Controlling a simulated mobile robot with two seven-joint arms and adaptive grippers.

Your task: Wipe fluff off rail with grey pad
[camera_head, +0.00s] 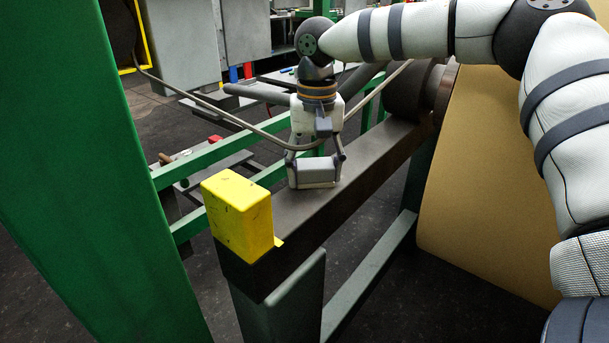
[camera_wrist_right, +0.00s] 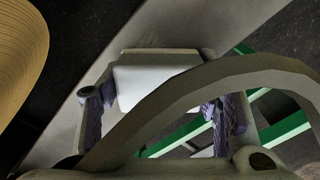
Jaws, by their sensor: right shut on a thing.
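The dark rail (camera_head: 357,170) runs from the yellow block at its near end back to the rollers. My right gripper (camera_head: 315,172) is shut on the grey pad (camera_head: 316,171), a pale block held low at the rail's top face. The pad seems to rest on the rail, but contact is hard to confirm. In the right wrist view the pad (camera_wrist_right: 155,78) sits between the two fingers (camera_wrist_right: 165,108), over the rail (camera_wrist_right: 75,115). My left gripper is not in view.
A yellow block (camera_head: 238,215) caps the rail's near end. A green post (camera_head: 90,170) stands close on the left. A large tan roll (camera_head: 480,190) is right of the rail, and a dark roller (camera_head: 408,92) is at its far end.

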